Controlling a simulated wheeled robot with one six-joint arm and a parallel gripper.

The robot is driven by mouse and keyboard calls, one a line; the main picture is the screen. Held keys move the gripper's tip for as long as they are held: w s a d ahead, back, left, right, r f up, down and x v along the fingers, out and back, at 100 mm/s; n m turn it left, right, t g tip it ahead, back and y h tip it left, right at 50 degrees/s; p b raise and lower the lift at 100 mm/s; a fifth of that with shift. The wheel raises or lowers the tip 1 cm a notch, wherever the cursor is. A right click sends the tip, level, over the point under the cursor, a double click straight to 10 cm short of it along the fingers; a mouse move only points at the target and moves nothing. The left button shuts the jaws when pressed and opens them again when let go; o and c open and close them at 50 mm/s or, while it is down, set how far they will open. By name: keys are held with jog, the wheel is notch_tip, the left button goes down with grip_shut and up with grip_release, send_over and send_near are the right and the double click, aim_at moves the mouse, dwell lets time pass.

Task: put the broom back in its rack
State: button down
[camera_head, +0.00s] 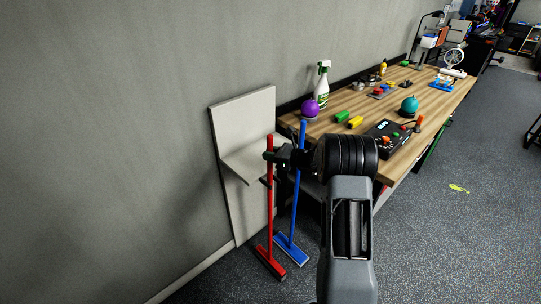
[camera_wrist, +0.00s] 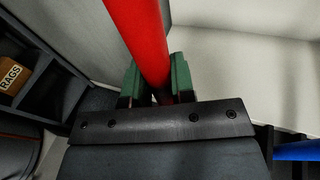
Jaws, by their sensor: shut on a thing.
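The red broom (camera_head: 270,205) stands about upright, its brush head at or near the floor; I cannot tell if it touches. My gripper (camera_head: 273,157) is shut on its upper handle, and in the wrist view the red handle (camera_wrist: 140,35) runs between the green finger pads (camera_wrist: 158,88). The rack (camera_head: 228,125) is a pale back panel against the wall with a shelf (camera_head: 250,160). The red handle is at the shelf's front right; whether it sits in a slot is unclear. A blue broom (camera_head: 297,190) stands just right of it, and its handle shows in the wrist view (camera_wrist: 298,151).
A wooden workbench (camera_head: 400,140) stands right of the rack, holding a spray bottle (camera_head: 321,85), a purple ball (camera_head: 309,108), a teal ball (camera_head: 409,105) and a black control box (camera_head: 388,134). A box marked RAGS (camera_wrist: 12,75) is on a dark shelf. Floor at right is mostly clear.

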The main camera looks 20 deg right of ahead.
jog(key=shift+f+b, duration=0.6)
jog(key=c, duration=1.2)
grip_release()
jog(key=shift+r, duration=0.1)
jog(key=o, duration=0.3)
jog(key=shift+s, duration=0.1)
